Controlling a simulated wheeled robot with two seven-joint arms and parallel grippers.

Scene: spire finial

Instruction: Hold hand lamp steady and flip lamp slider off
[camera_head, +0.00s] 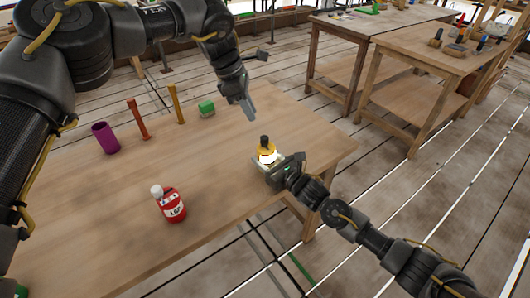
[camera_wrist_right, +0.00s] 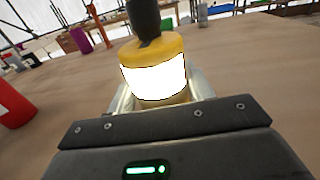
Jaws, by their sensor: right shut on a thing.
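The hand lamp (camera_head: 266,148) stands upright near the right end of the wooden table (camera_head: 110,225). It has a yellow body, a black top and a glowing white band. The lamp fills the middle of the right wrist view (camera_wrist_right: 153,68), its band brightly lit. My right gripper (camera_head: 270,165) is shut around the lamp's lower part. I cannot make out the slider; the lamp's base is hidden by the gripper. My left gripper (camera_head: 247,104) hangs above the table, up and left of the lamp and apart from it. Whether its fingers are open is unclear.
A red bottle (camera_head: 173,206) with a white cap stands left of the lamp, toward the front. A purple cup (camera_head: 104,138), a red post (camera_head: 138,119), an orange post (camera_head: 176,103) and a green block (camera_head: 207,108) stand further back. The tabletop around the lamp is clear.

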